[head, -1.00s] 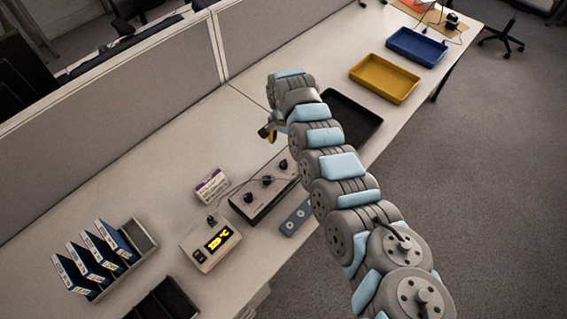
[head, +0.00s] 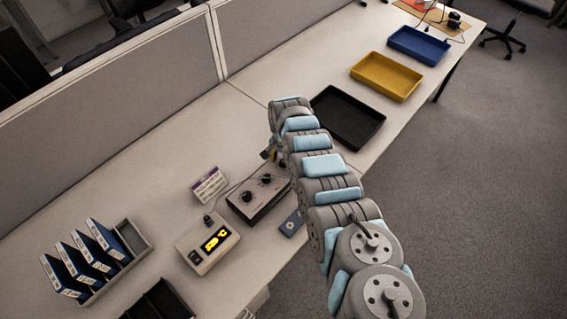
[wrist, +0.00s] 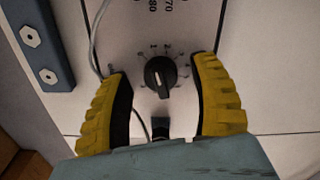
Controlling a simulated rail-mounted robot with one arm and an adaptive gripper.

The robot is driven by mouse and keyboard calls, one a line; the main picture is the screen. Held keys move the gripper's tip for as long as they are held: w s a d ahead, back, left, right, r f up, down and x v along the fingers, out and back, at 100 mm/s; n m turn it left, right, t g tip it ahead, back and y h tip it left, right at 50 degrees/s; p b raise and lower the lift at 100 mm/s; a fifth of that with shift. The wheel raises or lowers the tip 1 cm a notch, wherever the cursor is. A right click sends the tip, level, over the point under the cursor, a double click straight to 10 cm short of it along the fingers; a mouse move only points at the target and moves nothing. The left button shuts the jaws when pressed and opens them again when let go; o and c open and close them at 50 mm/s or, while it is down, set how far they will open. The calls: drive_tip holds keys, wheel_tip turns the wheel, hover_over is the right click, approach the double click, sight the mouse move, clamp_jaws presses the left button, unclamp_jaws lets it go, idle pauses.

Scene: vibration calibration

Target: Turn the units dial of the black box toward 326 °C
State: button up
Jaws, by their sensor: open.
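The black box (head: 244,214) lies on the desk with a pale top face and black dials. Two of its dials show in the head view; my arm covers its right end. In the wrist view a black dial (wrist: 160,73) with a white pointer line sits on the pale face, ringed by small numbers. I cannot tell the pointer's exact reading. My gripper (wrist: 162,95) is open, its yellow ribbed fingers at either side of the dial and apart from it. In the head view the gripper (head: 268,155) is mostly hidden by my arm.
A beige meter (head: 192,248) with a lit yellow display stands left of the box, and a white-purple card (head: 210,186) stands behind. A blue-grey plate (head: 291,223) lies in front. A black tray (head: 318,104) sits to the right. A cable (wrist: 93,40) runs beside the left finger.

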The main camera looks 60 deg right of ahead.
drive_tip(key=shift+f, duration=0.1)
clamp_jaws()
idle(0.4)
drive_tip(key=shift+w+n+p, duration=0.1)
drive_tip(key=shift+n+p, duration=0.5)
drive_tip(key=shift+n, duration=2.3)
